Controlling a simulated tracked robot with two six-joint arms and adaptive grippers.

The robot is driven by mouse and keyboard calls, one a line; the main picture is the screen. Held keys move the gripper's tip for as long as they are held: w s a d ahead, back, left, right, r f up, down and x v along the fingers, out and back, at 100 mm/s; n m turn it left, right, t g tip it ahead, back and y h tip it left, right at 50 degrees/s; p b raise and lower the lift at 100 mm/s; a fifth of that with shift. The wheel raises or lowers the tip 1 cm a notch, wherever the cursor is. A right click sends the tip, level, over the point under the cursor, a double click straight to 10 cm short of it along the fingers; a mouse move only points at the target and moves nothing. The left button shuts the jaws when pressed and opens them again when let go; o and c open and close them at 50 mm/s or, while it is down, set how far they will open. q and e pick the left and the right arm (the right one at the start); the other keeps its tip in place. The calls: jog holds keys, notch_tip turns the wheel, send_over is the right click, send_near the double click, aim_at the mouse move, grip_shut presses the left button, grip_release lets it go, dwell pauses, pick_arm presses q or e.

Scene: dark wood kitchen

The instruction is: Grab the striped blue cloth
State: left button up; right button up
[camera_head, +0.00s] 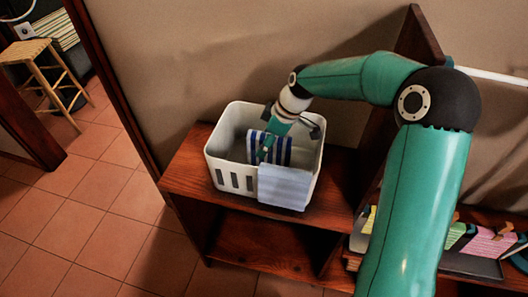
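The striped blue cloth (284,150) has blue and white stripes and hangs over the inner part of a white basket (232,180). My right arm reaches in from the right, and its gripper (265,154) points down into the basket, in front of the cloth and overlapping it in the picture. The fingers are small here and partly merge with the cloth, so I cannot tell whether they are open or shut on it. My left gripper is out of view.
A pale blue cloth (285,187) hangs over the basket's front rim. The basket stands on a dark wooden shelf (190,172) against a wall. Pink and yellow items (488,243) lie on a lower shelf at right. A wooden stool (45,75) stands at far left; the tiled floor between is clear.

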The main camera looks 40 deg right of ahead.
jog(key=shift+f, duration=0.15)
jog(key=shift+c, duration=0.3)
jog(key=c, duration=1.2)
